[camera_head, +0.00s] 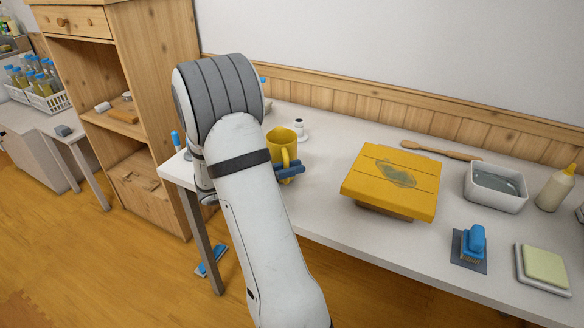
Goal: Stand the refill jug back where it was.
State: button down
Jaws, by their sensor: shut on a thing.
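The refill jug (280,142) is yellow, with an open top and a handle on the side facing me. It is upright near the left end of the white table (340,236), beyond my forearm. My gripper (289,170) has blue fingers and is shut on the jug's handle. My arm hides the jug's left side and part of the gripper. I cannot tell whether the jug's base touches the table.
Right of the jug is a yellow board (364,190) on a wooden base. A small white cup (299,127) stands behind the jug.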

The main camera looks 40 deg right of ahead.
jog(key=shift+f, duration=0.45)
dwell(0.3)
jog(key=c, duration=1.4)
grip_release()
jog(key=shift+o, duration=0.2)
jog(key=shift+p+v, duration=0.45)
jog(key=shift+v, duration=3.5)
jog(key=v, duration=0.7)
jog(key=shift+a, duration=0.4)
